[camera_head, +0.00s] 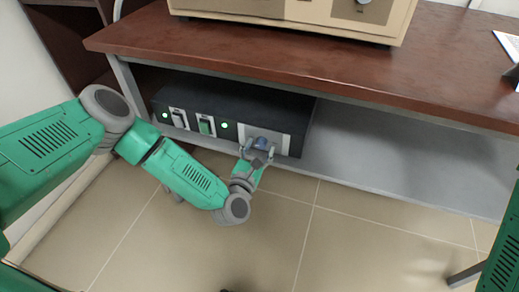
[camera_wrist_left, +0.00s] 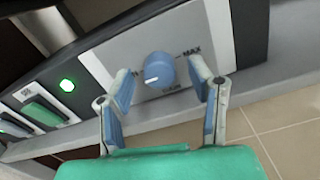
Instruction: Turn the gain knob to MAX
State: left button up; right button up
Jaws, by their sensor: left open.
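The gain knob (camera_wrist_left: 158,70) is a round blue knob on a light grey panel of a black control box (camera_head: 228,104). In the left wrist view its white mark points to the lower left, away from the MAX label at its upper right. The label at its left is partly hidden by a finger. In the head view the knob (camera_head: 262,142) shows small between the fingers. My right gripper is out of view.
The box stands on a grey shelf (camera_head: 400,165) under a brown tabletop (camera_head: 300,50). Green-lit switches (camera_head: 205,125) sit left of the knob panel. A beige furnace (camera_head: 300,12) stands on the tabletop. The shelf right of the box is clear.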

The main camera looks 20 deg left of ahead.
pick_arm(q)
grip_shut()
